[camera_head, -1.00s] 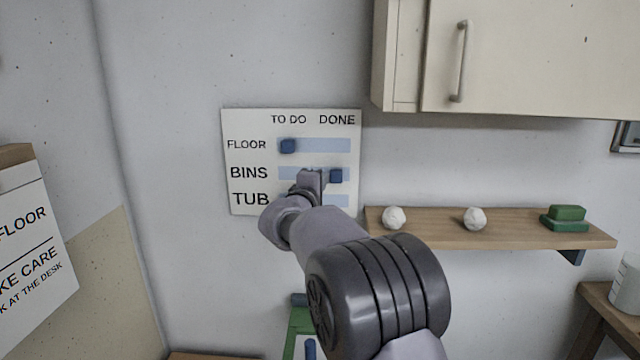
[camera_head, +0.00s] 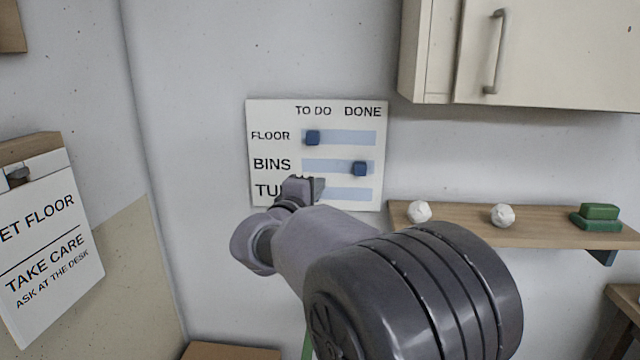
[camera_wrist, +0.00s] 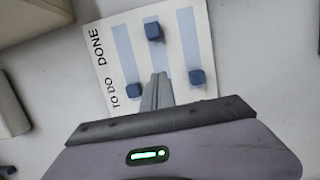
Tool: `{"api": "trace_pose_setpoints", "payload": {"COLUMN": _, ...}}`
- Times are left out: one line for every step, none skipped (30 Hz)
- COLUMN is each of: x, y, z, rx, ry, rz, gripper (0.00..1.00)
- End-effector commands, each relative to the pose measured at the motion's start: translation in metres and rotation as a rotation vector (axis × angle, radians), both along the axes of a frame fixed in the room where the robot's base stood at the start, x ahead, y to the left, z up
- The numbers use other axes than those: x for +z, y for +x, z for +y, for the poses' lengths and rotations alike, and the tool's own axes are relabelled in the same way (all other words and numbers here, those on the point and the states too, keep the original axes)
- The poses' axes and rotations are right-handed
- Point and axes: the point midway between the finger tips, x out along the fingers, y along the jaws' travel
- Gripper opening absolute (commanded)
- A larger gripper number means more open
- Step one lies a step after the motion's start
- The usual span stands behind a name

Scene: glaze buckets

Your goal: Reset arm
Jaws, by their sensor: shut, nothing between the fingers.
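A white board (camera_head: 267,112) on the wall has rows FLOOR, BINS and TUB under TO DO and DONE; it also shows rotated in the wrist view (camera_wrist: 103,73). The blue FLOOR slider (camera_head: 313,138) is at the TO DO end. The blue BINS slider (camera_head: 359,168) is at the DONE end. The TUB slider (camera_wrist: 197,77) shows in the wrist view at the TO DO end; my arm hides it in the head view. My gripper (camera_head: 314,188) is shut and empty in front of the board, over the TUB row's left part; its fingers (camera_wrist: 157,90) also show in the wrist view.
A wooden shelf (camera_head: 550,224) at right holds two white lumps (camera_head: 419,212) (camera_head: 502,216) and green blocks (camera_head: 597,217). A cream cabinet (camera_head: 540,60) hangs above it. A wet-floor sign (camera_head: 50,240) hangs at left. Bare wall lies between sign and board.

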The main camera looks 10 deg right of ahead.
Motion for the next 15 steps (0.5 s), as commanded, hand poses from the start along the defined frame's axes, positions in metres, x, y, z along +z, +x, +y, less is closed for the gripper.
{"api": "trace_pose_setpoints", "payload": {"x": 0.0, "y": 0.0, "z": 0.0, "rx": 0.0, "ry": 0.0, "rz": 0.0, "gripper": 0.0}}
{"api": "trace_pose_setpoints", "payload": {"x": 0.0, "y": 0.0, "z": 0.0, "rx": 0.0, "ry": 0.0, "rz": 0.0, "gripper": 0.0}}
{"api": "trace_pose_setpoints", "payload": {"x": 0.0, "y": 0.0, "z": 0.0, "rx": 0.0, "ry": 0.0, "rz": 0.0, "gripper": 0.0}}
{"api": "trace_pose_setpoints", "payload": {"x": 0.0, "y": 0.0, "z": 0.0, "rx": 0.0, "ry": 0.0, "rz": 0.0, "gripper": 0.0}}
{"api": "trace_pose_setpoints", "payload": {"x": 0.0, "y": 0.0, "z": -0.001, "rx": -0.002, "ry": 0.002, "rz": 0.001, "gripper": 0.0}}
{"api": "trace_pose_setpoints", "payload": {"x": 0.0, "y": -0.004, "z": -0.005, "rx": -0.012, "ry": 0.015, "rz": 0.003, "gripper": 0.0}}
{"api": "trace_pose_setpoints", "payload": {"x": 0.0, "y": -0.01, "z": -0.011, "rx": -0.029, "ry": 0.038, "rz": 0.009, "gripper": 0.0}}
{"api": "trace_pose_setpoints", "payload": {"x": 0.0, "y": -0.021, "z": -0.021, "rx": -0.056, "ry": 0.074, "rz": 0.018, "gripper": 0.0}}
{"api": "trace_pose_setpoints", "payload": {"x": -0.003, "y": -0.041, "z": -0.038, "rx": -0.106, "ry": 0.145, "rz": 0.036, "gripper": 0.0}}
{"api": "trace_pose_setpoints", "payload": {"x": -0.007, "y": -0.062, "z": -0.053, "rx": -0.153, "ry": 0.217, "rz": 0.053, "gripper": 0.0}}
{"api": "trace_pose_setpoints", "payload": {"x": -0.014, "y": -0.087, "z": -0.067, "rx": -0.206, "ry": 0.302, "rz": 0.074, "gripper": 0.0}}
{"api": "trace_pose_setpoints", "payload": {"x": -0.026, "y": -0.125, "z": -0.083, "rx": -0.277, "ry": 0.429, "rz": 0.104, "gripper": 0.0}}
{"api": "trace_pose_setpoints", "payload": {"x": -0.037, "y": -0.155, "z": -0.091, "rx": -0.329, "ry": 0.533, "rz": 0.127, "gripper": 0.0}}
{"api": "trace_pose_setpoints", "payload": {"x": -0.05, "y": -0.185, "z": -0.095, "rx": -0.377, "ry": 0.64, "rz": 0.149, "gripper": 0.0}}
{"api": "trace_pose_setpoints", "payload": {"x": -0.068, "y": -0.225, "z": -0.095, "rx": -0.437, "ry": 0.789, "rz": 0.176, "gripper": 0.0}}
